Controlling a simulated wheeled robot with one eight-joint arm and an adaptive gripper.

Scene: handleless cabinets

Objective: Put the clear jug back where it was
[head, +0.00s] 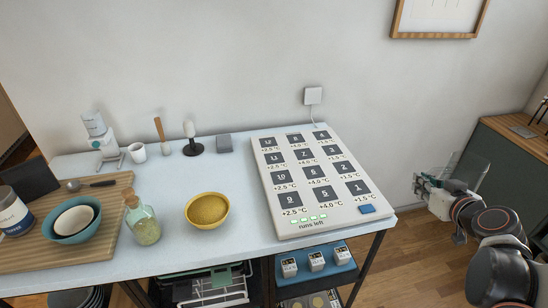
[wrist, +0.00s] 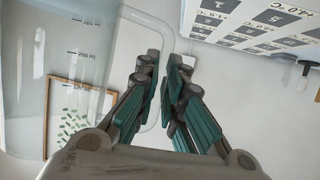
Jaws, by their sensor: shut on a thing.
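The clear jug (wrist: 60,62) fills the left of the wrist view, with dark measuring marks and a see-through handle. My gripper (wrist: 164,78) is shut on its handle, between the two teal-padded fingers. In the head view my gripper (head: 424,186) is at the right, off the table's right end and above the wooden floor. The jug (head: 468,170) shows there faintly as a clear shape beside the fingers. Its base and contents cannot be made out.
The pale table (head: 240,250) holds a large panel of numbered tiles (head: 315,182), a yellow bowl (head: 207,210), a corked glass bottle (head: 143,222) and a wooden board (head: 30,258) with bowls. A dark green cabinet (head: 505,165) stands at the right. Open floor lies between.

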